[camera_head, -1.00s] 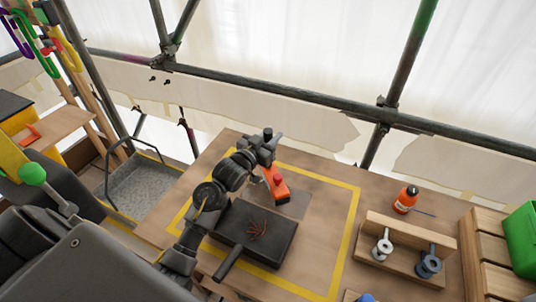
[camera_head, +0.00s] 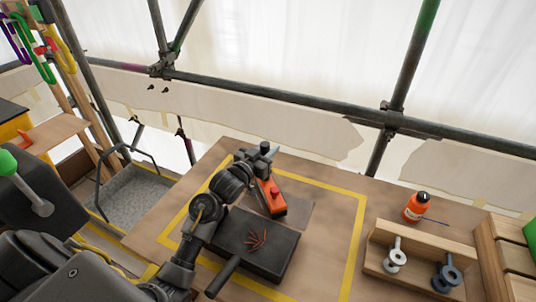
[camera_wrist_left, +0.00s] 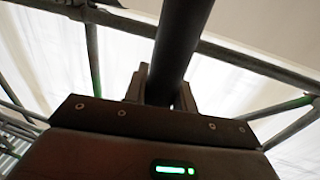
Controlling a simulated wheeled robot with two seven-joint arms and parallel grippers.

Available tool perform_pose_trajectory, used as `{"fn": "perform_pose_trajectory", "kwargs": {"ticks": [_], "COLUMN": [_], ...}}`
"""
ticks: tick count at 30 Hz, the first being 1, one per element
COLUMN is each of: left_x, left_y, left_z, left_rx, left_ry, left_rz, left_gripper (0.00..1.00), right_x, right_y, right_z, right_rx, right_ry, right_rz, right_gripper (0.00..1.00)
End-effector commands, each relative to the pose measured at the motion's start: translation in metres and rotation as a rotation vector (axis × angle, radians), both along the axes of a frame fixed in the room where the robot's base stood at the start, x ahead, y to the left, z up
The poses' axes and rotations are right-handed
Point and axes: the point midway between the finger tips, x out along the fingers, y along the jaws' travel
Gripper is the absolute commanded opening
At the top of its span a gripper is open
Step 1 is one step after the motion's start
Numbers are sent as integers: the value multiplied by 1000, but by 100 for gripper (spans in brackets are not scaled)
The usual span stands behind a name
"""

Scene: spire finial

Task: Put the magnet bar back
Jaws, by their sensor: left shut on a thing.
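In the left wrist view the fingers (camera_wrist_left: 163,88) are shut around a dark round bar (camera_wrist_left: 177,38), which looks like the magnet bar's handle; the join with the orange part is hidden. I cannot tell whether the orange part touches the mat. My right gripper is not in view.
A yellow line (camera_head: 354,245) frames the work area on the wooden table. To the right are an orange bottle (camera_head: 416,207) and a wooden rack (camera_head: 405,268) with metal eye-shaped pieces. Scaffold poles (camera_head: 300,98) run behind the table. The mat's right side is clear.

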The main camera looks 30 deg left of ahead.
Motion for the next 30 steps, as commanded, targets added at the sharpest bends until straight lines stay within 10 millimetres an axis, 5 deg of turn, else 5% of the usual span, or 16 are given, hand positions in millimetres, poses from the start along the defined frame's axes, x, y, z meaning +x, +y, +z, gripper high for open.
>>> {"fn": "perform_pose_trajectory", "kwargs": {"ticks": [9,10,15,25,30], "left_x": [0,0,0,0,-25], "left_y": [0,0,0,0,4], "left_z": [-3,-4,-3,2,-1], "left_rx": [0,0,0,1,3], "left_ry": [-2,1,0,-1,1], "left_rz": [0,0,0,0,0], "left_gripper": [0,29,48,48,48], "right_x": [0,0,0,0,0], "right_y": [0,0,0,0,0], "right_z": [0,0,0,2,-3], "right_rx": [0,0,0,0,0], "right_ry": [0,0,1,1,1], "right_rz": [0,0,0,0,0], "right_gripper": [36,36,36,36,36]}}
